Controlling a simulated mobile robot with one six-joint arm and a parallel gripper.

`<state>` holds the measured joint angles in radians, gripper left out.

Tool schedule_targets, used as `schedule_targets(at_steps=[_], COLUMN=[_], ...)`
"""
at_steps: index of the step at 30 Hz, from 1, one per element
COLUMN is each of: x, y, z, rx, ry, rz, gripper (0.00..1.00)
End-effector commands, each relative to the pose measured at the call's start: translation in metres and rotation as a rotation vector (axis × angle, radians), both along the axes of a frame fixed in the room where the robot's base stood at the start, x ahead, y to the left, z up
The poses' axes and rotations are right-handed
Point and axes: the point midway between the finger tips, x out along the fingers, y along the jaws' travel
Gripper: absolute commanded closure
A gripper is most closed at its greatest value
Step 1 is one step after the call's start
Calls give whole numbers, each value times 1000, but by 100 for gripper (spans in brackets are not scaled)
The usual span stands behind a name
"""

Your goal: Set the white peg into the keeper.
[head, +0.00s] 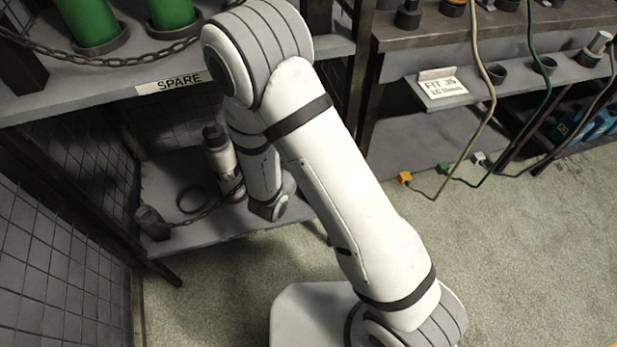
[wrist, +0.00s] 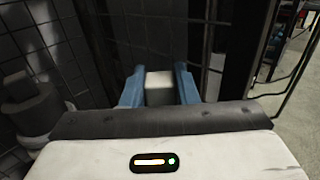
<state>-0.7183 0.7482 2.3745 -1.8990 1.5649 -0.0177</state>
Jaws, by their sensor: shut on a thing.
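In the wrist view the two blue fingers of my gripper (wrist: 159,90) are shut on a pale, squared block, which looks like the white peg (wrist: 159,84). Only its near end shows; the rest is hidden. In the head view my arm hides the fingers and the peg, and the wrist hangs over the right part of the lower shelf. I cannot make out the keeper for certain. A small grey cup-like fitting (head: 152,222) with a chain stands at the lower shelf's front left corner.
A white bottle (head: 220,160) with a dark cap and a dark ring (head: 192,200) are on the lower shelf (head: 215,226). Wire mesh (head: 60,235) closes the left side. Green cylinders (head: 92,22) stand above the SPARE label (head: 172,84). Cables (head: 486,90) hang at right; floor is clear in front.

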Motion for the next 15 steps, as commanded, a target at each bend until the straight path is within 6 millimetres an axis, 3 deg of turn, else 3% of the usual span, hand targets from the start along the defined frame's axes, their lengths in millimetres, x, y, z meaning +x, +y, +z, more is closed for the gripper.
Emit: schedule_targets(at_steps=[4, 10, 15], x=[-1, -1, -2], y=[3, 5, 5], z=[-7, -47, -63], rx=[-1, -3, -1], ry=[1, 2, 0], rz=[7, 11, 12], gripper=[100, 100, 100])
